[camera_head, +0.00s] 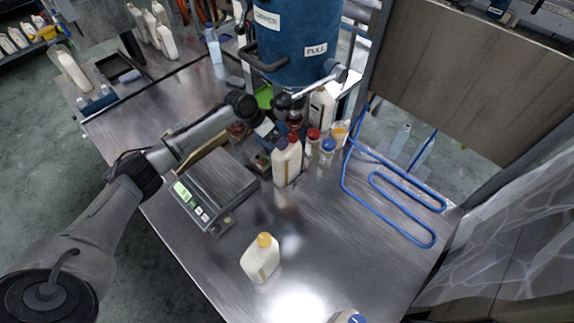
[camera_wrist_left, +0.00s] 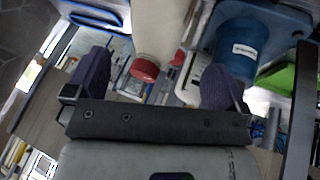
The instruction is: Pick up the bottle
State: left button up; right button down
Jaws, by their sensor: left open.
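A cream bottle (camera_head: 287,167) stands on the steel table below the blue drum. My left gripper (camera_head: 288,136) is at the top of this bottle. In the left wrist view, a cream bottle body (camera_wrist_left: 160,30) and a red cap (camera_wrist_left: 145,70) lie between the two purple fingertips of my open left gripper (camera_wrist_left: 156,80). I cannot tell whether either finger touches the bottle. Another cream bottle (camera_head: 260,262) with a yellow cap stands alone near the front of the table. My right gripper is not in view.
A scale (camera_head: 216,186) is left of the near bottles. Small jars, one with a blue cap (camera_head: 328,146), crowd the bottle's right side. The blue drum (camera_head: 298,45) hangs over the back. A blue tube rack (camera_head: 400,200) is at right. The table's front middle is mostly clear.

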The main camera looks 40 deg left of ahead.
aim_at(287, 161)
pick_arm(q)
jog(key=shift+x, duration=3.3)
jog(key=shift+d, duration=0.15)
jog(key=shift+r, duration=0.1)
